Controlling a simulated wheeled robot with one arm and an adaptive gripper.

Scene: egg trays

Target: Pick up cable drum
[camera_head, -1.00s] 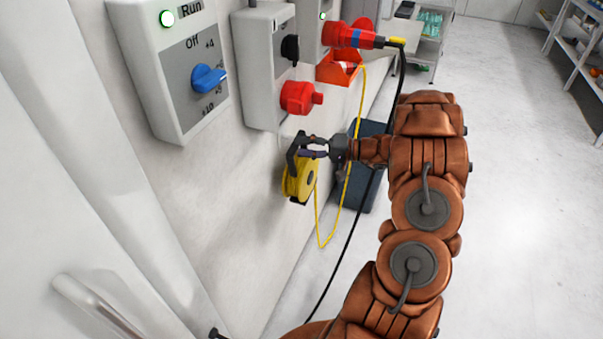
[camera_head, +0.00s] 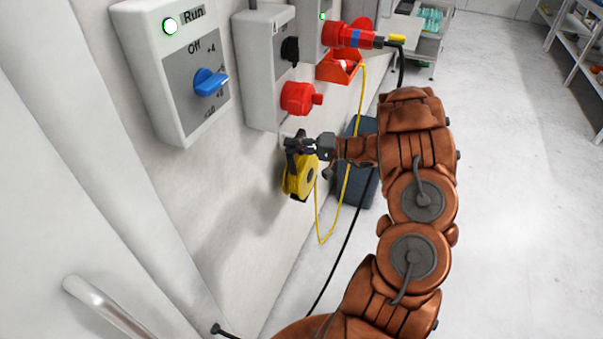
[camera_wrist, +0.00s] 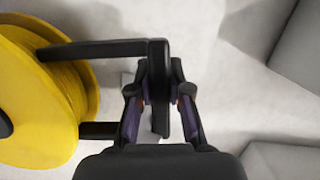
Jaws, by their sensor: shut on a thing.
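The cable drum (camera_head: 301,179) is a yellow reel with a black frame and handle, against the white wall below the red socket. In the wrist view its yellow reel (camera_wrist: 32,100) fills the left side, and its black handle (camera_wrist: 157,62) reaches between my fingers. My gripper (camera_head: 303,146) is at the top of the drum in the head view. In the wrist view my gripper (camera_wrist: 160,100) is shut on the handle, one finger on each side. I cannot tell whether the drum is clear of its wall support.
A grey box with a red socket (camera_head: 297,98) is just above the drum. A yellow cable (camera_head: 345,190) and a black cable (camera_head: 345,245) hang to the right. A dark blue bin (camera_head: 365,190) stands behind my wrist. The floor at right is clear.

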